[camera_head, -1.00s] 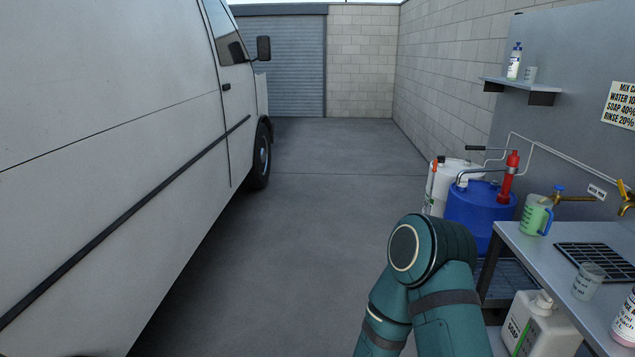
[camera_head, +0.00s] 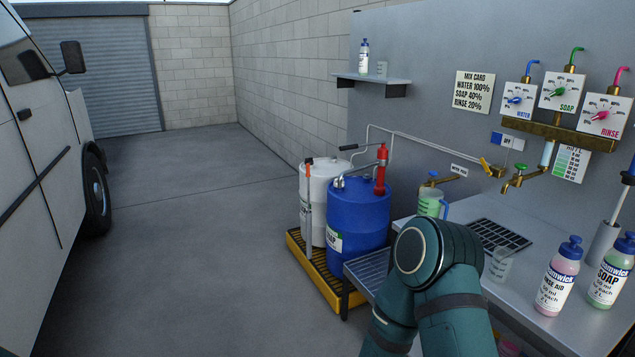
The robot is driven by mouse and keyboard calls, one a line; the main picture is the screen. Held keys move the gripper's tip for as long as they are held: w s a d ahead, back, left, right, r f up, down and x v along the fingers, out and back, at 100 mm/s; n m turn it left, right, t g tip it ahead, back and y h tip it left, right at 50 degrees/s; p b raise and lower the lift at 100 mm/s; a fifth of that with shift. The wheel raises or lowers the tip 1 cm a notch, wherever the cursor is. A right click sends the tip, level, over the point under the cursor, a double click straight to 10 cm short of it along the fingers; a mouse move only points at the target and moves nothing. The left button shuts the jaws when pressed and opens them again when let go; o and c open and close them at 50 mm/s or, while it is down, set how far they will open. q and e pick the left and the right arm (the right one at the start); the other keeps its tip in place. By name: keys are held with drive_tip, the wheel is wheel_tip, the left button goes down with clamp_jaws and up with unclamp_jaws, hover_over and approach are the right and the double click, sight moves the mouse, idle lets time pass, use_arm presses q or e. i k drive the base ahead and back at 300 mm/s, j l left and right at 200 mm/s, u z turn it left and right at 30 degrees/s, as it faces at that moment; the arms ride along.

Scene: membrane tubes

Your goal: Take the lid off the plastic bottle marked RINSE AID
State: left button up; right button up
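The plastic bottle marked RINSE AID (camera_head: 556,284) stands upright on the bench at the lower right. It is pinkish with a white label, and its blue lid (camera_head: 571,247) is on it. Neither gripper shows in this view.
The bench (camera_head: 525,325) holds a black drain grate (camera_head: 499,235), a clear cup (camera_head: 501,265) and a jug with green liquid (camera_head: 431,203). Brass taps and dials are on the wall behind. Blue (camera_head: 358,222) and white drums stand left of the bench. Open floor lies beside the van.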

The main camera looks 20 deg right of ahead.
sight(570, 251)
drive_tip(key=i+j+z, duration=0.1)
drive_tip(key=z, duration=0.35)
drive_tip(key=i+j+z, duration=0.1)
drive_tip(key=z, duration=0.4)
drive_tip(key=j+z, duration=0.25)
drive_tip(key=z, duration=0.2)
drive_tip(key=j+z, duration=0.3)
drive_tip(key=z, duration=0.15)
drive_tip(key=j+z, duration=0.3)
drive_tip(key=z, duration=0.15)
drive_tip(key=j+z, duration=0.4)
drive_tip(key=k+l, duration=0.05)
drive_tip(key=l, duration=0.05)
